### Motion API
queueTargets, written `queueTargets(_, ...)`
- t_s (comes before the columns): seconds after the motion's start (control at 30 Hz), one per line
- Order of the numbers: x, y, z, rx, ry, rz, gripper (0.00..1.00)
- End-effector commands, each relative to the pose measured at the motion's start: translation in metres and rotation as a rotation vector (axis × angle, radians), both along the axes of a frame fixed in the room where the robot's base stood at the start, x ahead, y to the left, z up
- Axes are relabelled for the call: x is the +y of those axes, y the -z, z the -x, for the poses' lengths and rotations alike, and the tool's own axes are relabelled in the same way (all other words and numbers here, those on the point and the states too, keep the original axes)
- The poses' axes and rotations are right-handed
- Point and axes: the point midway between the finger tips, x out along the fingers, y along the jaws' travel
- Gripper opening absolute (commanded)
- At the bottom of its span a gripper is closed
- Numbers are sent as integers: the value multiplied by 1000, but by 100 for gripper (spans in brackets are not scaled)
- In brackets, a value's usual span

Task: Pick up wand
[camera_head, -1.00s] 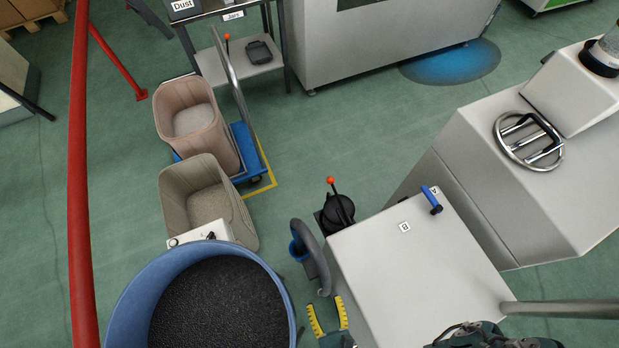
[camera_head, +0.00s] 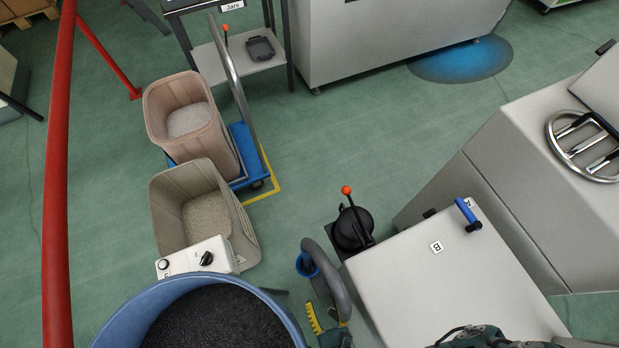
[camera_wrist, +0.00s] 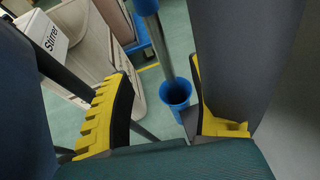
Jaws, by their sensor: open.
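The wand (camera_head: 338,281) is a grey curved tube beside a blue cup (camera_head: 306,264), at the left side of the pale cabinet. In the wrist view a grey tube with a blue collar, apparently the wand (camera_wrist: 160,45), runs down to the blue cup (camera_wrist: 177,92). My gripper (camera_head: 331,317) is at the wand's lower part in the head view, with the tube covering some of the right finger. In the wrist view my gripper (camera_wrist: 160,92) has its yellow-padded fingers spread, with the tube and cup showing between them. Nothing is gripped. The wand's lower end is unclear.
A blue drum (camera_head: 135,318) of dark granules stands left of my gripper. Beyond it are the stirrer box (camera_head: 190,261), a beige bin (camera_head: 170,238) and a pinkish bin (camera_head: 225,150). The pale cabinet (camera_head: 455,275) and a black orange-knobbed lever unit (camera_head: 352,226) are close by.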

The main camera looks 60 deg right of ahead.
Motion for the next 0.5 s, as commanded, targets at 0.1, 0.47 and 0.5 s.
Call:
queueTargets(0.1, -12, 5, -7, 2, 11, 2, 60)
queueTargets(0.47, -44, 22, -35, 1, 9, 0, 60)
queueTargets(0.5, -48, 24, -38, 2, 10, 1, 60)
